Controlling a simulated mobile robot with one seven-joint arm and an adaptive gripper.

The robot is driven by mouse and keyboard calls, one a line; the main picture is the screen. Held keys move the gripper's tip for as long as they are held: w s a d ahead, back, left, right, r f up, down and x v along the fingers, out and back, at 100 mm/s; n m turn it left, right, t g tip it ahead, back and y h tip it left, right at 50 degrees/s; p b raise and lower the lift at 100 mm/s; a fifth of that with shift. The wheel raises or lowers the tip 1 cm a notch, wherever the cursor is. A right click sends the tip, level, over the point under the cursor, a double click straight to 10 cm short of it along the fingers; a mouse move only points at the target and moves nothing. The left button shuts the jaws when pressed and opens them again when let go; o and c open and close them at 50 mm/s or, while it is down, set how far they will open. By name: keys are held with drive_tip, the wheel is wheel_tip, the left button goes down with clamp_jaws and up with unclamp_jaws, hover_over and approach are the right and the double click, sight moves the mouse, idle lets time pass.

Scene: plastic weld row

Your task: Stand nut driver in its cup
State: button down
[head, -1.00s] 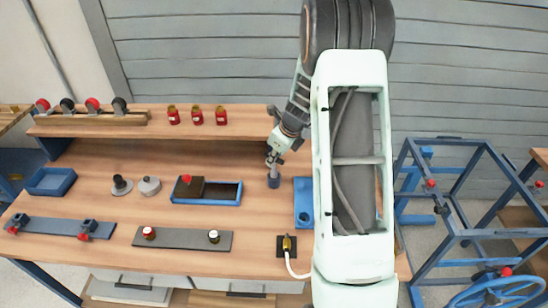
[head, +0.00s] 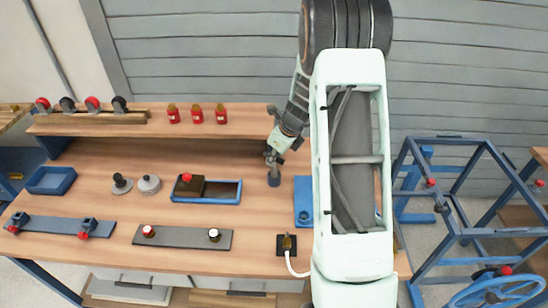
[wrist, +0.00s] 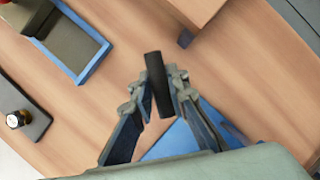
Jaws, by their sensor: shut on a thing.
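In the head view my gripper (head: 271,158) is over the back of the bench, directly above the small dark blue cup (head: 274,181). The driver is too small there to tell apart from the fingers and the cup.
A blue plate (head: 303,207) lies right of the cup, and a blue-edged tray (head: 222,200) lies left. A raised shelf (head: 210,128) with red jars runs behind. A corded tool (head: 287,243) sits on a dark pad in front. Bench surface between them is clear.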

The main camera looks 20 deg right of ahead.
drive_tip(key=shift+f+b, duration=0.7)
drive_tip(key=shift+f, duration=0.35)
drive_tip(key=shift+f, duration=0.45)
idle(0.8)
drive_tip(key=c, duration=1.8)
unclamp_jaws()
drive_tip(key=shift+o, duration=0.3)
drive_tip(key=o, duration=0.3)
drive_tip(key=shift+o, duration=0.2)
drive_tip(key=shift+r, duration=0.1)
